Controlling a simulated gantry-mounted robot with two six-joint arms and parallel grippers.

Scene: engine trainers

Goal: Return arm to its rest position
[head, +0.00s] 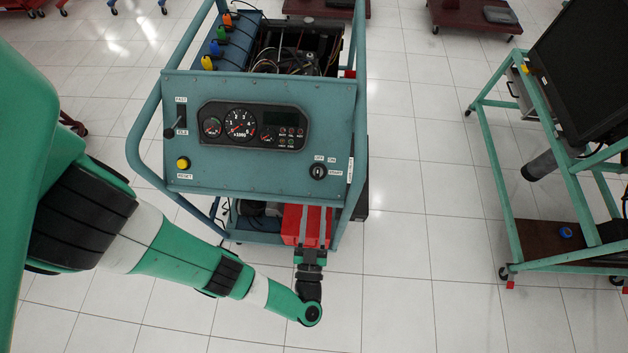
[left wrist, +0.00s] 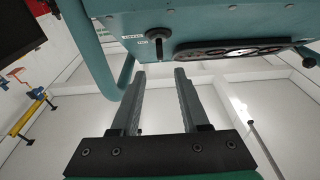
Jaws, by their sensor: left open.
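My left arm enters from the left in the head view and bends up at the wrist to my left gripper (head: 311,252), low in front of the teal engine trainer (head: 262,183). In the left wrist view the two gripper fingers (left wrist: 160,72) are spread apart with nothing between them. The trainer's panel shows upside down at the top of that view, with its key switch (left wrist: 188,40) beyond the fingertips. In the head view the key switch (head: 317,171) is at the panel's lower right, apart from the gripper. My right arm is not in view.
A red box (head: 306,226) sits low on the trainer, right behind the gripper in the head view. The trainer's tubular frame (head: 139,141) curves beside the panel. A second teal stand (head: 498,190) with a dark monitor (head: 585,70) is at right. Floor between them is clear.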

